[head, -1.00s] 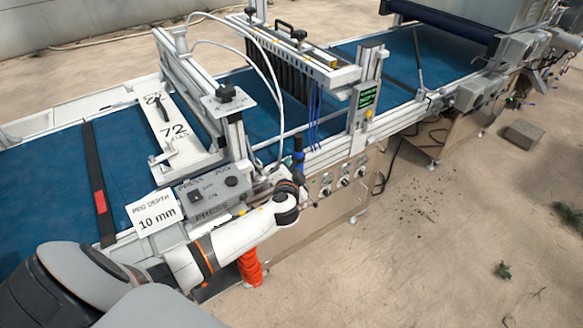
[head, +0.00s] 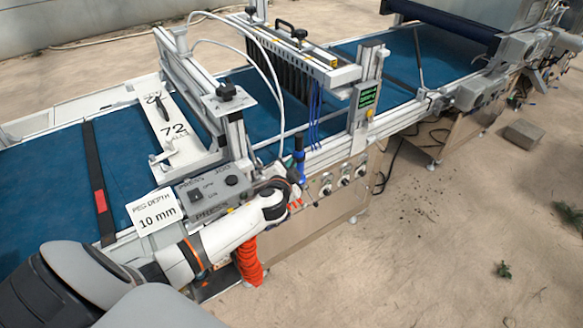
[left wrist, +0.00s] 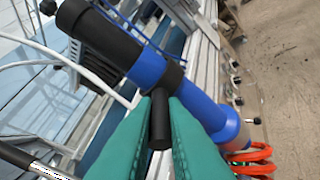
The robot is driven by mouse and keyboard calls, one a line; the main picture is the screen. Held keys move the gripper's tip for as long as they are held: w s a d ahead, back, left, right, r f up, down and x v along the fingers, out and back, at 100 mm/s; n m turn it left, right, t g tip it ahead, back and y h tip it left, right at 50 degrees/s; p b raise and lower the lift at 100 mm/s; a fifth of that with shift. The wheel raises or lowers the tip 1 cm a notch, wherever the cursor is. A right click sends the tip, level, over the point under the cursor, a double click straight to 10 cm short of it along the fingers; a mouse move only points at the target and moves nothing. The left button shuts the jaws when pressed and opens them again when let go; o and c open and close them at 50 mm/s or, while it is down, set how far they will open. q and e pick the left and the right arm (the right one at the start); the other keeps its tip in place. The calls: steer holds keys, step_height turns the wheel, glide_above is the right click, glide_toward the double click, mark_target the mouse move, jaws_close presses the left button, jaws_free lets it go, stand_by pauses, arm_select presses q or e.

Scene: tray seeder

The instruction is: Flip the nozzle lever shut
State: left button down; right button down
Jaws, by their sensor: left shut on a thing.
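The nozzle (left wrist: 165,73) is a blue tube with a black upper end; it crosses the left wrist view diagonally. In the head view the nozzle (head: 299,158) stands upright at the front edge of the machine. Its short black lever (left wrist: 160,132) sticks out from a black collar on the nozzle. My left gripper (left wrist: 161,102) has its two teal fingers on either side of the lever, shut on it. In the head view my wrist hides most of the fingers and the lever. My right gripper is not in view.
A coiled orange-red hose (head: 249,262) hangs below my left arm. A grey press control box (head: 211,191) and a "10 mm" sign (head: 157,219) stand left of the nozzle. A row of knobs (head: 343,182) lies to its right. The ground at right is mostly clear.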

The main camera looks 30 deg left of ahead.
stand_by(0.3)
arm_select(q)
steer(key=c, duration=1.5)
jaws_free()
steer(key=v, duration=1.2)
steer(key=shift+s+a+f+b, duration=0.15)
steer(key=shift+a+b, duration=0.05)
steer(key=shift+b, duration=0.1)
